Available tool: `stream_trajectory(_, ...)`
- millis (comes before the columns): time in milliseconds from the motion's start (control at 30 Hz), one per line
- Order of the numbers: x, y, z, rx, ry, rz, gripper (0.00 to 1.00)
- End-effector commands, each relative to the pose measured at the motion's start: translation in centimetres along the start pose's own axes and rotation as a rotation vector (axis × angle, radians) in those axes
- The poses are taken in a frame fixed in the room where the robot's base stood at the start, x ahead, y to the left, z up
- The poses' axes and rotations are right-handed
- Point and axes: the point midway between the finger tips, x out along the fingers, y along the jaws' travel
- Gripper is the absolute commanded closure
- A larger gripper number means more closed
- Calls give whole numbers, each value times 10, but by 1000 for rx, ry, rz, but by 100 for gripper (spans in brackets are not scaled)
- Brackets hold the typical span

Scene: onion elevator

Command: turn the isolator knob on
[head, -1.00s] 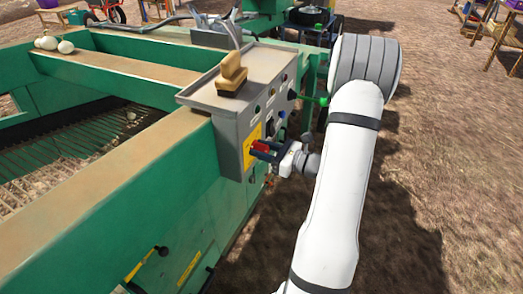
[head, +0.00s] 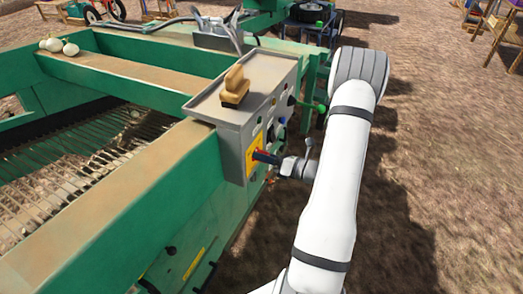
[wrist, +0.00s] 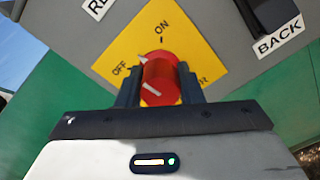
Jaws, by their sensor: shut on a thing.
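The isolator knob (wrist: 161,80) is red and sits on a yellow plate (wrist: 200,50) marked OFF at the left and ON at the top in the wrist view. A white pointer on its base points up and left, between the OFF word and the ON mark, nearer OFF. A white line on its front face slants. My gripper (wrist: 160,92) is shut on the knob, one dark finger on each side. In the head view my gripper (head: 268,157) reaches the yellow plate on the grey control box (head: 232,146) from the right, mostly covering the knob.
A wooden-handled brush (head: 235,88) lies on top of the box. A lever with a green knob (head: 320,108) sticks out beyond my gripper. A dark control (wrist: 272,15) sits near the BACK label. Green machine rails (head: 110,200) run at left; open ground lies right.

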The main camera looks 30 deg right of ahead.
Motion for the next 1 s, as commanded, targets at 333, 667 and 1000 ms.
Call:
stream_trajectory(333, -1, 2, 0, 338, 3, -3, 89)
stream_trajectory(667, -1, 0, -1, 635, 2, -4, 89)
stream_trajectory(1000, -2, -2, -2, 846, 1, -5, 89)
